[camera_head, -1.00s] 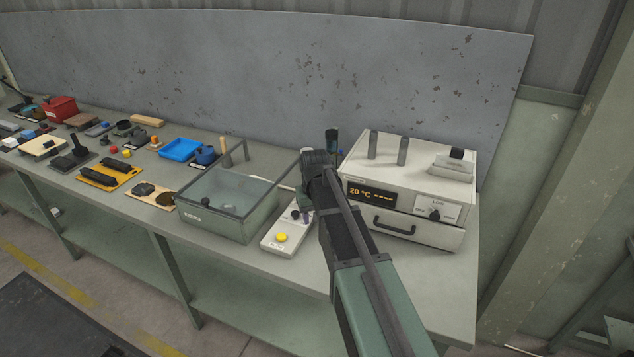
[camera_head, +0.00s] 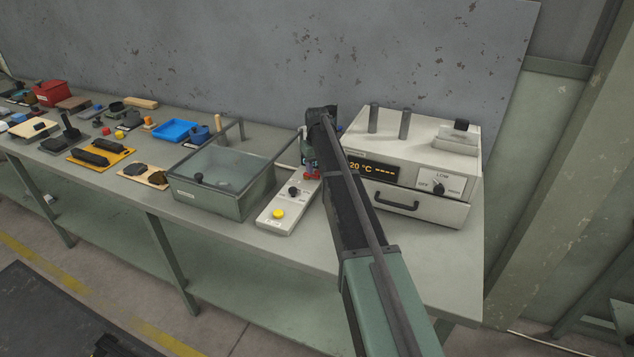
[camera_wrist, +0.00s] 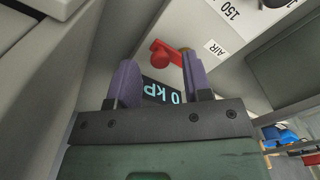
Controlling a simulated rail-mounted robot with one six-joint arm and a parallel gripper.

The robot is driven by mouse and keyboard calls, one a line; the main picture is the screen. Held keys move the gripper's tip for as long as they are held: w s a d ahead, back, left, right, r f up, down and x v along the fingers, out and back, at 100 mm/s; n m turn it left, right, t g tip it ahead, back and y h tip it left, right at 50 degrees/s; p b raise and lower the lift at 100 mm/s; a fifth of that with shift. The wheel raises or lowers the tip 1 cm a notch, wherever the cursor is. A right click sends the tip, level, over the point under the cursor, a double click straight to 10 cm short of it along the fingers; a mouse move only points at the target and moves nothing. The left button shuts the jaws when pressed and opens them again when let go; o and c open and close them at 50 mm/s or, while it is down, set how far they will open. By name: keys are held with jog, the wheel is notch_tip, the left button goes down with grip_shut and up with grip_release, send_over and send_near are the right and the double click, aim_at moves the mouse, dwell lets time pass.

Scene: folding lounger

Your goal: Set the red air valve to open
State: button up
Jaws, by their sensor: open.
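The red air valve (camera_wrist: 168,56) shows in the wrist view as a red lever on a light panel, by a brass-coloured fitting and a label reading "AIR". My gripper (camera_wrist: 157,78) is open, with its two purple-grey fingers apart. The valve appears between and just beyond the fingertips, not gripped. In the head view a bit of the red valve (camera_head: 312,175) shows at the far end of the white control box (camera_head: 272,216), beside my arm. My gripper is mostly hidden behind my arm there. A display reading "0 kP", partly covered, sits below the valve in the wrist view.
A white oven-like unit (camera_head: 465,205) reading 20 °C stands right of my arm. A glass-topped box (camera_head: 185,194) stands left of the control box, which has a yellow button (camera_head: 278,213) and a black knob (camera_head: 294,190). Several tools and trays lie further left.

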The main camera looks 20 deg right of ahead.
jog(key=shift+f, duration=0.6)
jog(key=shift+r, duration=0.15)
jog(key=shift+c, duration=0.3)
grip_shut()
